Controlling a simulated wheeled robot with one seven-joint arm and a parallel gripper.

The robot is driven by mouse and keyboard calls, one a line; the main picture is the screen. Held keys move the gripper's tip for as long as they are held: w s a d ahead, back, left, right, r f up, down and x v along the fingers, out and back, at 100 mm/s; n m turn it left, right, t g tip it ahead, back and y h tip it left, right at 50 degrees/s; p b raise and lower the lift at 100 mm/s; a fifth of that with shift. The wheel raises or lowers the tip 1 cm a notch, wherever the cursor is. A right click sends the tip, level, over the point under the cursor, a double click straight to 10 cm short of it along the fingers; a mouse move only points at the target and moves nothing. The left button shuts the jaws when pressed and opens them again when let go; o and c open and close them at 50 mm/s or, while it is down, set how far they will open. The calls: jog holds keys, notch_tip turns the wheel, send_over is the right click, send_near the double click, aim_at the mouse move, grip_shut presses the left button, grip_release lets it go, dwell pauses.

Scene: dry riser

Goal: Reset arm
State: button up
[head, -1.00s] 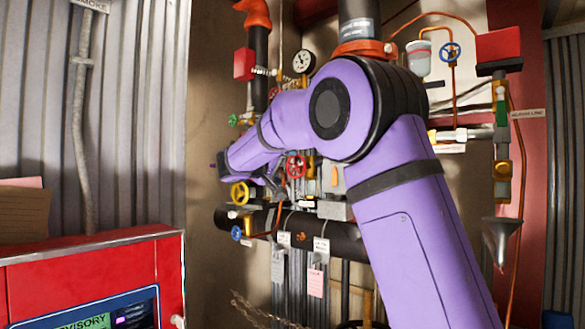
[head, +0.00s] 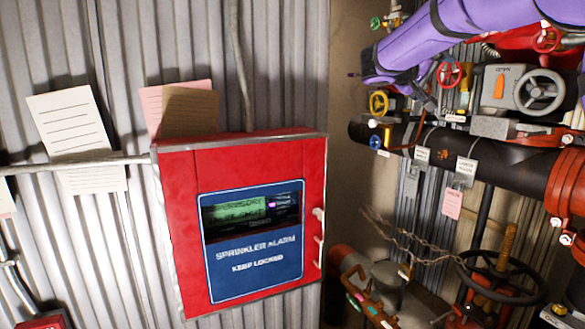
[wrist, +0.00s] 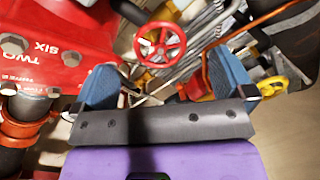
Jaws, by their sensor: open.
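My gripper (wrist: 165,92) is open and empty in the wrist view, its two blue fingers spread wide. A red handwheel (wrist: 160,44) shows beyond and between the fingers, apart from them. In the head view my purple arm crosses the top right, in front of the pipework. The gripper itself is mostly hidden there behind the arm and pipe fittings.
A red sprinkler alarm box (head: 173,230) hangs on the corrugated wall at centre left. A black pipe (head: 490,168), a grey valve housing with a handwheel (head: 541,92) and a large dark handwheel (head: 500,292) fill the right. In the wrist view, a red fitting (wrist: 70,35) is close at left.

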jog(key=s+d+f+n+g+y, duration=0.1)
jog(key=s+f+y, duration=0.35)
jog(key=s, duration=0.55)
jog(key=s+f+g+y, duration=0.1)
jog(key=s+f+y, duration=0.35)
jog(key=s, duration=0.55)
jog(key=s+a+f+n+y, duration=0.1)
jog(key=s+a+f+y, duration=0.2)
jog(key=s, duration=0.7)
jog(key=s+a+f+t+y, duration=0.1)
jog(key=s+a+f+y, duration=0.3)
jog(key=s+a+f, duration=0.4)
jog(key=shift+s+f+n, duration=0.4)
jog(key=shift+s+f, duration=0.05)
jog(key=shift+s, duration=0.6)
